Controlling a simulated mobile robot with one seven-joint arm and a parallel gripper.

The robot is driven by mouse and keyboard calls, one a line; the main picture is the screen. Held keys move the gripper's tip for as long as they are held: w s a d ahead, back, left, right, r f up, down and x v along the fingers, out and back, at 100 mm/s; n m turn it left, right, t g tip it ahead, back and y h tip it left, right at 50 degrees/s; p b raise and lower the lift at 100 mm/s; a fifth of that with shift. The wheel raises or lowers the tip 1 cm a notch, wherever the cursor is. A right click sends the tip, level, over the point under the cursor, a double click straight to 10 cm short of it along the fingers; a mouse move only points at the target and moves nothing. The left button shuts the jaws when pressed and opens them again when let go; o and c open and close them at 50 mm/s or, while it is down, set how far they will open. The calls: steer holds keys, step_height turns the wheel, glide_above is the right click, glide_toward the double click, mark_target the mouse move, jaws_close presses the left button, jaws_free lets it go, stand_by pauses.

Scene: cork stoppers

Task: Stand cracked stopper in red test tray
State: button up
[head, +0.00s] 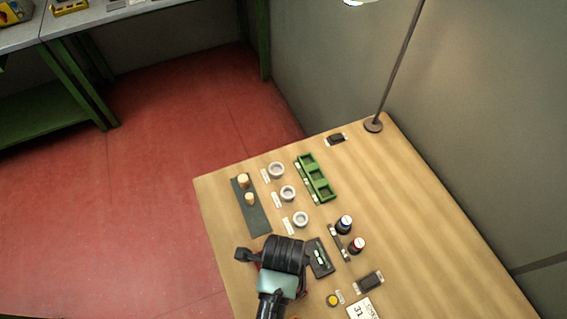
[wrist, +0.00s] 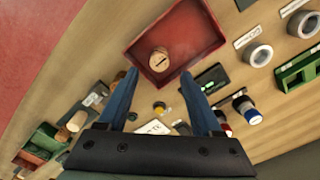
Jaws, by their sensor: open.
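A cork stopper (wrist: 159,60) with a dark crack-like mark on its top is inside the red tray (wrist: 197,32) in the wrist view. It appears to stand upright on the tray floor, near the tray's lower edge in that view. My gripper (wrist: 160,76) is open, its two blue fingers apart with nothing held between them, and the stopper shows just beyond the fingertips. In the head view my arm covers nearly all of the red tray and hides this stopper.
Two other stoppers (head: 243,181) stand on a dark strip (head: 260,222). White rings (head: 277,170) and a green compartment tray (head: 318,178) lie behind. A dark device (head: 320,258) and two small bottles (head: 345,224) stand right of my gripper. The table's right side is clear.

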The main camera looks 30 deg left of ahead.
steer(key=shift+r, duration=2.25)
steer(key=w+r+n+t+y, duration=0.1)
steer(key=w+r+n+t, duration=0.35)
steer(key=w+r, duration=0.8)
steer(key=w+d+r+n+t, duration=0.15)
steer(key=w+r+t, duration=0.4)
steer(key=r, duration=0.55)
steer(key=w+d+r+n+t, duration=0.15)
steer(key=w+r+t, duration=0.35)
steer(key=r, duration=0.6)
step_height(320, 180, up, 17)
steer(key=d+n+t, duration=0.2)
steer(key=n+t, duration=0.2)
steer(key=t, duration=0.1)
steer(key=s+d+r+n+t, duration=0.1)
steer(key=s+r+n+t, duration=0.1)
steer(key=s+r, duration=0.3)
steer(key=s+d+r+n+t+h, duration=0.1)
steer(key=s+r+t, duration=0.4)
steer(key=r, duration=0.8)
steer(key=shift+s+d+r+n, duration=0.3)
steer(key=shift+s+d+n, duration=0.3)
steer(key=shift+d+n, duration=0.35)
